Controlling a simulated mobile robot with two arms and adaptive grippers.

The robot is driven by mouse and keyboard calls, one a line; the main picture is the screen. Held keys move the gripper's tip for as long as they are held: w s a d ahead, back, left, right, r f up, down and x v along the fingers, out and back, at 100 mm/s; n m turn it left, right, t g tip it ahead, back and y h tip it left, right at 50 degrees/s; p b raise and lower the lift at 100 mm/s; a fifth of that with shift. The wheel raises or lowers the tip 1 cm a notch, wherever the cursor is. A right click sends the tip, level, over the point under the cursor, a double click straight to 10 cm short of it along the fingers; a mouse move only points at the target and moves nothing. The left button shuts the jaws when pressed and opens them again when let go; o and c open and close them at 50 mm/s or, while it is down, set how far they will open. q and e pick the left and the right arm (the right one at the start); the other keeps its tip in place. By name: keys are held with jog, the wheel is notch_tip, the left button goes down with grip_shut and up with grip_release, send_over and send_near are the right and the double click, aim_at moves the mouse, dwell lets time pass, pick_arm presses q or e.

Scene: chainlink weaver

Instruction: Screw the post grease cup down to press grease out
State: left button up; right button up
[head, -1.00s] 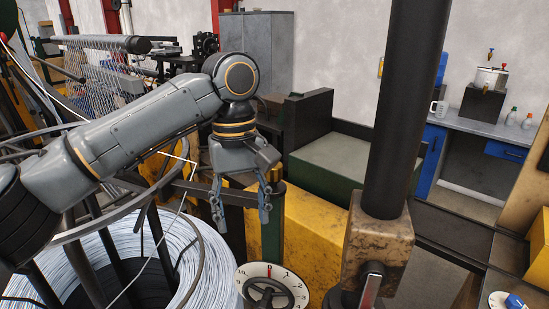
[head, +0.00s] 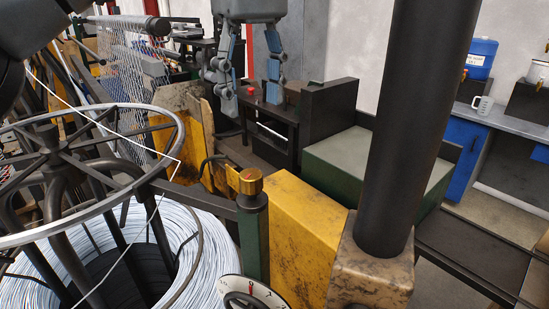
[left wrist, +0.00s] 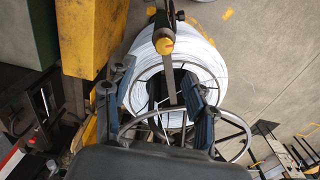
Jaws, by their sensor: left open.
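The brass-coloured grease cup (head: 244,180) sits at the top of a dark green post (head: 252,235) between the wire coil and the yellow housing. In the left wrist view the cup (left wrist: 165,46) shows near the top, beyond my fingers. My left gripper (head: 253,102) is open and empty, fingers pointing down, above the cup in the head view and apart from it. In the left wrist view its two fingers (left wrist: 160,88) stand wide apart, with the post's dark arm and the coil between them. My right gripper is not in view.
A white wire coil (head: 165,240) under a spoked ring (head: 90,225) stands left of the post. A yellow housing (head: 300,225) and a thick black column (head: 415,130) stand right of it. A dial (head: 248,295) is below. Taut wire crosses at left.

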pick_arm(q)
jog(key=b, duration=0.2)
send_over(250, 173)
jog(key=f, duration=0.5)
jog(key=shift+s+a+f, duration=0.15)
jog(key=shift+s+a, duration=0.05)
jog(key=f, duration=0.5)
jog(key=shift+w+d+f+p, duration=0.15)
jog(key=shift+d+f+p, duration=0.05)
jog(key=shift+d+p, duration=0.15)
jog(key=shift+a+f, duration=0.1)
jog(key=shift+f, duration=0.45)
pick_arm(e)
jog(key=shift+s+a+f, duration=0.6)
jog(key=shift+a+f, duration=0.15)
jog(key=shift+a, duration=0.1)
